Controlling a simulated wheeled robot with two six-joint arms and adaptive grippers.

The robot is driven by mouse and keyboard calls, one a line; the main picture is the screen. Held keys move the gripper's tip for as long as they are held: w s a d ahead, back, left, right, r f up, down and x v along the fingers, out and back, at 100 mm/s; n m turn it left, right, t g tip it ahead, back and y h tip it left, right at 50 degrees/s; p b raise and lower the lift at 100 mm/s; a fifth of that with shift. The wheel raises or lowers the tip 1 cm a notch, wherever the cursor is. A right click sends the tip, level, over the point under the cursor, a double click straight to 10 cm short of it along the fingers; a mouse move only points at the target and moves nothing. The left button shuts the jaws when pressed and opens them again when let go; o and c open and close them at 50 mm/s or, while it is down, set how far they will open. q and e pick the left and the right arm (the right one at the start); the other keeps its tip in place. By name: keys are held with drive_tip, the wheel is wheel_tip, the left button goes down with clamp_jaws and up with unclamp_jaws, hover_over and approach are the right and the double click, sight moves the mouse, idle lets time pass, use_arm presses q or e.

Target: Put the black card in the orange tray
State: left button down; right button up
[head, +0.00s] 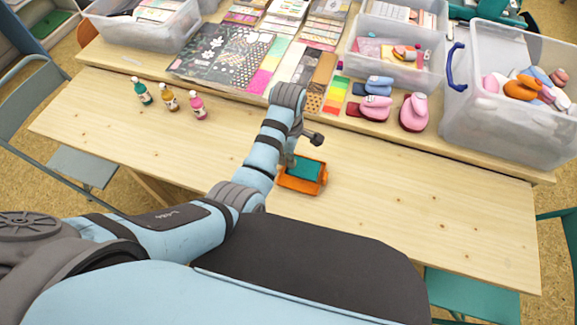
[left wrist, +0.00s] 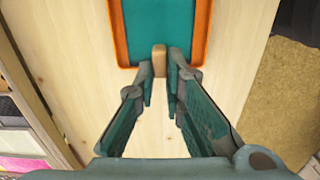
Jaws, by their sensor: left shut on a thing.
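The orange tray (head: 303,186) lies on the light wooden table, with a flat teal surface inside it. Its orange rim also shows at the top of the left wrist view (left wrist: 202,30). My left gripper (head: 289,160) points down at the tray's far left edge. I cannot pick out a plain black card. My right gripper is not in view.
Three small bottles (head: 169,100) stand on the table's left part. Behind are patterned sheets (head: 225,58), pink and blue punches (head: 376,107) and clear bins (head: 500,125) on another table. The table right of the tray is clear.

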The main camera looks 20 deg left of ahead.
use_arm(q)
wheel_tip(320, 180, down, 3)
drive_tip(key=shift+f+b, duration=0.15)
drive_tip(key=shift+b, duration=0.2)
drive_tip(key=shift+s+f, duration=0.1)
drive_tip(key=shift+f, duration=0.15)
drive_tip(key=c, duration=1.7)
unclamp_jaws()
drive_tip(key=shift+s, duration=0.1)
wheel_tip(320, 180, up, 13)
drive_tip(key=p, duration=0.3)
drive_tip(key=shift+f, duration=0.15)
